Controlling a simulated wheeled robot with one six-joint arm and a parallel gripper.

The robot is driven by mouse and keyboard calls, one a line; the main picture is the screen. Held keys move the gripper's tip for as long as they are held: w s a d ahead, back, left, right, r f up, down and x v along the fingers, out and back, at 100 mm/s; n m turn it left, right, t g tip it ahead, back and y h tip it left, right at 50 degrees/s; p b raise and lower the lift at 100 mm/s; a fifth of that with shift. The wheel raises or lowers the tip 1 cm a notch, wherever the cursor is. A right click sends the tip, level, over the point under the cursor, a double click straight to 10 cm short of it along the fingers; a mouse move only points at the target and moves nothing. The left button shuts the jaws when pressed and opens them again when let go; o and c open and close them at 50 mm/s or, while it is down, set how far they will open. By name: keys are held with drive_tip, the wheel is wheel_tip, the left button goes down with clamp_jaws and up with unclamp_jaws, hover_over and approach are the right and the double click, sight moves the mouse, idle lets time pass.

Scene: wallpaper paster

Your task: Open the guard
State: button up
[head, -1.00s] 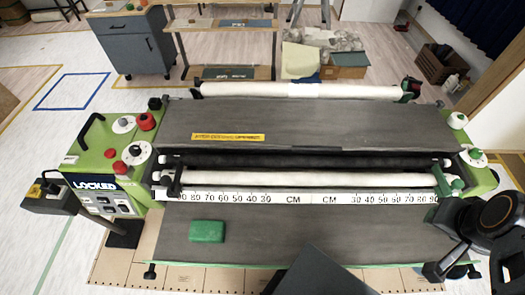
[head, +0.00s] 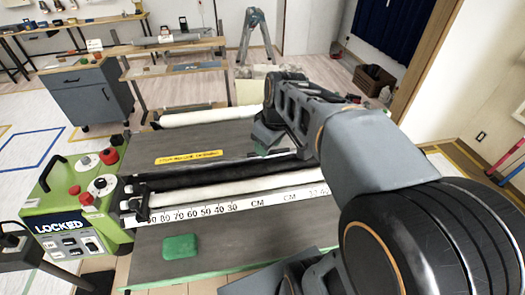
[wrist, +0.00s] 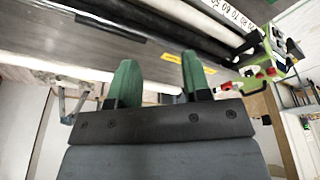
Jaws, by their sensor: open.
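The guard (head: 185,142) appears to be the flat dark grey panel with a yellow label (head: 188,157), lying level across the machine behind the black roller. A short dark bar (head: 270,154) lies near its front edge, probably its handle. My gripper (head: 268,140) is above the guard's front part, close to this bar; contact cannot be told. In the wrist view its two green fingers (wrist: 158,62) are spread apart with nothing between them. A dark bar (wrist: 110,28) shows beyond the fingers there. My arm hides the machine's right side in the head view.
The green control box (head: 75,215) reading LOCKED, with red knobs, is at left. A white roller (head: 195,115) runs behind the guard and a ruler strip (head: 255,202) in front. Workbenches stand behind.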

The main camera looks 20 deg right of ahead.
drive_tip(key=w+d+f+n+g+y, duration=0.1)
drive_tip(key=w+d+f+n+y, duration=0.1)
drive_tip(key=w+d+n, duration=0.5)
drive_tip(key=n+y, duration=0.2)
drive_tip(key=n, duration=0.1)
approach(271, 151)
drive_tip(key=shift+g+h, duration=0.3)
drive_tip(key=x, duration=0.3)
drive_tip(key=p+x, duration=0.1)
drive_tip(key=x, duration=0.2)
drive_tip(key=a+x, duration=0.1)
drive_tip(key=x, duration=0.2)
drive_tip(key=shift+w+r+p, duration=0.1)
drive_tip(key=shift+w+p, duration=0.3)
clamp_jaws()
